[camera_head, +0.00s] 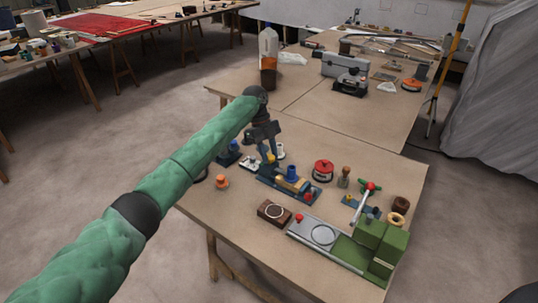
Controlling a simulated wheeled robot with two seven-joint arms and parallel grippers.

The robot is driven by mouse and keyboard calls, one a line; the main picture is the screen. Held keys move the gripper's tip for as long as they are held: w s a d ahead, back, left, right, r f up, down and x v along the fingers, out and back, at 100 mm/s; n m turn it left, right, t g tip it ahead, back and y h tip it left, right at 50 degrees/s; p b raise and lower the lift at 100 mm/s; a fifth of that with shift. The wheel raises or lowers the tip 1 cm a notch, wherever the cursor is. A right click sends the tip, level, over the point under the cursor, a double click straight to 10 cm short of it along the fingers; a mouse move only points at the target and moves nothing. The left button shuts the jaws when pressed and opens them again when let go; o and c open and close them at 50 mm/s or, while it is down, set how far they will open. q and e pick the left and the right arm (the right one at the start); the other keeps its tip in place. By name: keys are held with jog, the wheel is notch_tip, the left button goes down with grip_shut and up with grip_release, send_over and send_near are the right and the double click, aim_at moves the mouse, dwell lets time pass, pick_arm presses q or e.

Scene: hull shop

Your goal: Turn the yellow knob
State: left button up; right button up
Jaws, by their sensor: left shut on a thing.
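My left gripper (270,149) reaches in from the left on a green-sleeved arm and points down over the near table. Its fingers are shut on a small yellow knob (271,158), which is mostly hidden by them. The knob sits at the back left end of a blue-based fixture (298,193) with a tan body and a blue upright part. My right gripper does not show.
A red round object (323,170) and a wooden-handled stamp (343,177) stand to the right. An orange knob (221,182) is at left. A green and grey machine (380,246) fills the front right. Bare tabletop lies front left.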

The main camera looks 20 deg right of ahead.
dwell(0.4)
pick_arm(q)
jog(key=o, duration=0.9)
jog(key=shift+o, duration=0.2)
jog(key=shift+w+r, duration=0.1)
